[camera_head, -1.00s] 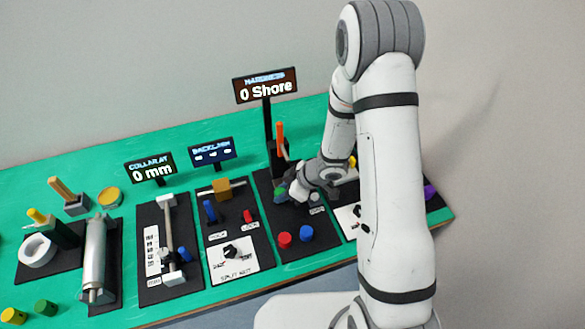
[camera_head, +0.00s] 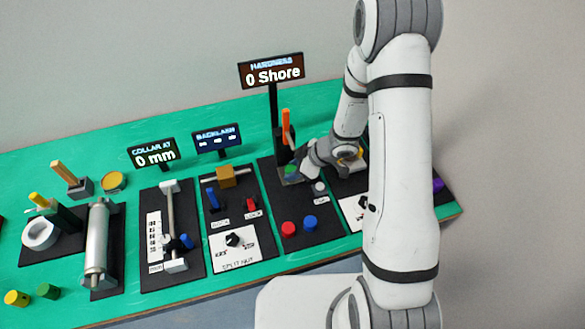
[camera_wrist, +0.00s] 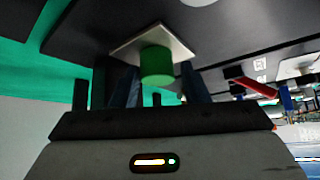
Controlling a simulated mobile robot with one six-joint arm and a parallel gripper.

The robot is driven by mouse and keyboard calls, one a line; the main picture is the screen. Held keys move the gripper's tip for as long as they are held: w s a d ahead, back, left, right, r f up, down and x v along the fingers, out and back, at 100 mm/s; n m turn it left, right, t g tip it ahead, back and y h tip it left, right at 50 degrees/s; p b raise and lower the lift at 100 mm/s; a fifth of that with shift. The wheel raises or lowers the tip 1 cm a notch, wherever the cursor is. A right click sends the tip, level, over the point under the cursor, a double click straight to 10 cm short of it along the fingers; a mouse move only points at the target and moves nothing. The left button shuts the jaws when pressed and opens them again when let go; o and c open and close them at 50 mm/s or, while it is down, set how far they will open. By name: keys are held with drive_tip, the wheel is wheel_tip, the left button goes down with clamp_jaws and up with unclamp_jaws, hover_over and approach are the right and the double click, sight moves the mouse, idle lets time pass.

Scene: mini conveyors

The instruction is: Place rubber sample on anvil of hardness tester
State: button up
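The green rubber sample (camera_wrist: 157,64), a short cylinder, stands against the pale square anvil plate (camera_wrist: 180,43) in the wrist view. In the camera_head view the green sample (camera_head: 290,170) is small at the foot of the hardness tester (camera_head: 277,140), which has an orange lever (camera_head: 286,125). My gripper (camera_wrist: 160,84) is open; its two bluish fingers show on either side of the sample, with gaps between. In the camera_head view my gripper (camera_head: 308,168) is just right of the sample, and its fingertips are hard to make out.
A display (camera_head: 271,71) above the tester reads 0 Shore. A red cylinder (camera_head: 288,229) and a blue cylinder (camera_head: 309,222) stand at the front of the tester's black base. Other fixtures fill the bench to the left. My arm hides part of the right end.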

drive_tip(key=shift+o, duration=1)
drive_tip(key=shift+w, duration=0.1)
drive_tip(key=d+r+m+t+h+p, duration=0.1)
drive_tip(key=d+r+m+t+h, duration=0.15)
drive_tip(key=d+r, duration=0.5)
drive_tip(key=w+d+r+m+t+h, duration=0.1)
drive_tip(key=d+r+m+t+h, duration=0.2)
drive_tip(key=r, duration=0.8)
drive_tip(key=d+r+m+t+h+p, duration=0.1)
drive_tip(key=d+r+m+h, duration=0.15)
drive_tip(key=d+r, duration=0.55)
drive_tip(key=s+r+m+g+h, duration=0.25)
drive_tip(key=s+r+m, duration=0.25)
drive_tip(key=s, duration=0.6)
drive_tip(key=s+a+g+y, duration=0.1)
drive_tip(key=s+a, duration=0.1)
drive_tip(key=s, duration=0.3)
drive_tip(key=s+a+r+m+g+y, duration=0.1)
drive_tip(key=s+a+y, duration=0.1)
drive_tip(key=s, duration=0.3)
drive_tip(key=shift+s+a+r, duration=0.15)
drive_tip(key=shift+s+a, duration=0.15)
drive_tip(key=shift+a, duration=0.45)
